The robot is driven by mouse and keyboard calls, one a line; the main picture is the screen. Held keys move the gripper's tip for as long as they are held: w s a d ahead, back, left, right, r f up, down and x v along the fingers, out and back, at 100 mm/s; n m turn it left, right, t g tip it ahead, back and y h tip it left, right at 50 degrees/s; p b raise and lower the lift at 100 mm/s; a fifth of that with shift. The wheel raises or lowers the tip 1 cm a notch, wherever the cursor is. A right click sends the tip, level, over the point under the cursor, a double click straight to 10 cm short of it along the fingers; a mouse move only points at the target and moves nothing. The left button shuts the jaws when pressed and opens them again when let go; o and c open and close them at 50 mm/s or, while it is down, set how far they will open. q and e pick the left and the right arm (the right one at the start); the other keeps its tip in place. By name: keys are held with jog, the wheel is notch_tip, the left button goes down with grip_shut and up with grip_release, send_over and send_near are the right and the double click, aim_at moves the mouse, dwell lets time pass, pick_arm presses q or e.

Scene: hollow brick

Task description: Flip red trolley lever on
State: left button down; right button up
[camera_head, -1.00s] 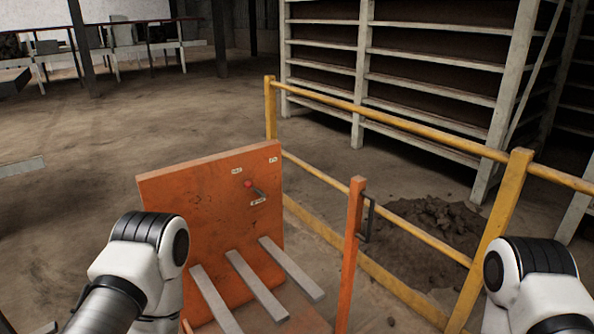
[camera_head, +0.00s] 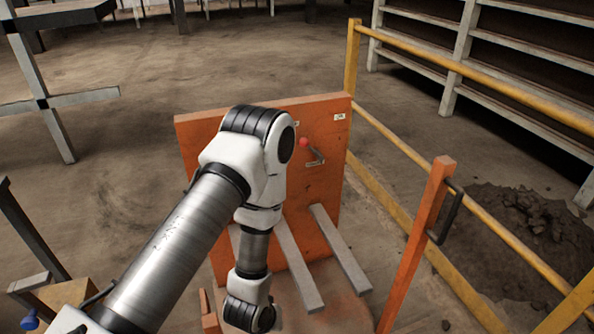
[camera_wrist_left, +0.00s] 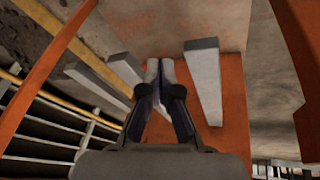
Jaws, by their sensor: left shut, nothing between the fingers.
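The orange trolley's upright panel (camera_head: 330,190) stands in the middle of the head view. On its upper right is the lever (camera_head: 317,156), a small dark bar with a red round part (camera_head: 304,142) at its upper left end, between small white labels. The lever slants down to the right. My left arm crosses in front of the panel's left part. Its wrist is low, below and left of the lever, and its fingers are hidden in the head view. In the left wrist view my left gripper (camera_wrist_left: 160,70) is shut and empty. The lever does not show there.
Grey bars (camera_head: 340,250) jut from the trolley panel near my left wrist. An orange post (camera_head: 415,240) with a black handle stands to the right. A yellow railing (camera_head: 470,205) runs behind it, beside a dirt pile (camera_head: 540,225). Open floor lies behind the panel.

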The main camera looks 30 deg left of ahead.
pick_arm(q)
jog(key=w+a+n+t+b, duration=0.2)
jog(key=w+n+t+b, duration=0.1)
jog(key=w, duration=0.4)
jog(key=w+a+r+n+t+y+b, duration=0.1)
jog(key=w+a+n+t+b, duration=0.1)
jog(key=w+b, duration=0.4)
jog(key=w+a+r+n+t+y+b, duration=0.1)
jog(key=w+a+n+t+b, duration=0.2)
jog(key=w, duration=0.5)
jog(key=shift+w+n+t+b, duration=0.2)
jog(key=shift+n+t+b, duration=0.3)
jog(key=shift+n+b, duration=0.7)
jog(key=w+a+r+n+t+y+b, duration=0.2)
jog(key=a+r+n+t+b, duration=0.1)
jog(key=r, duration=0.4)
jog(key=w+a+r+n+t+y+b, duration=0.2)
jog(key=a+r+n+t+y+b, duration=0.1)
jog(key=a+r+n+b, duration=0.2)
notch_tip(320, 180, up, 3)
jog(key=n+b, duration=0.1)
jog(key=n, duration=0.2)
jog(key=shift+w+a, duration=0.2)
jog(key=shift+w, duration=0.15)
pick_arm(e)
notch_tip(320, 180, down, 28)
jog(key=shift+r, duration=0.15)
jog(key=shift+a, duration=0.1)
